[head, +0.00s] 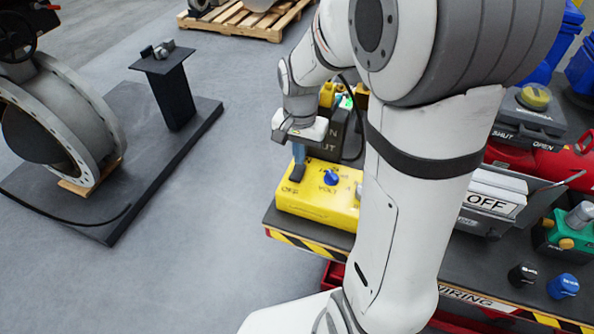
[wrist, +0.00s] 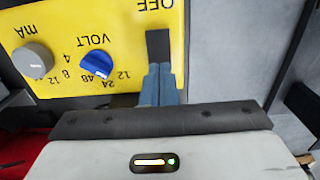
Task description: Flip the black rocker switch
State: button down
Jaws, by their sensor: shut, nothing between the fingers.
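The black rocker switch (wrist: 158,45) is a dark upright rectangle on the face of a yellow box (wrist: 105,22), near the word OFF. In the head view the yellow box (head: 318,208) lies on the bench top, and the dark switch (head: 297,173) shows at its left part. My gripper (wrist: 160,68) is shut and empty, with its blue-grey fingertips at the switch's near end and covering part of it. The gripper also shows in the head view (head: 298,156), pointing down over the switch. I cannot tell whether the tips touch it.
A blue knob (wrist: 97,65) marked VOLT and a grey knob (wrist: 33,60) marked mA sit beside the switch. My arm hides much of the bench in the head view. Another OFF box (head: 487,200) and a green unit (head: 570,235) stand to the right.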

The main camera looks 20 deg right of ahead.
jog(key=shift+f+b, duration=0.65)
jog(key=shift+f, duration=0.3)
jog(key=shift+r, duration=0.1)
jog(key=shift+r+p, duration=2.7)
jog(key=shift+r, duration=0.8)
jog(key=s+r+n+t, duration=0.1)
jog(key=s+r+n, duration=0.2)
jog(key=s, duration=0.4)
jog(key=s+r+n+t, duration=0.2)
jog(key=s+r+n, duration=0.2)
jog(key=s, duration=0.3)
jog(key=shift+s+r, duration=0.15)
jog(key=shift+r, duration=0.15)
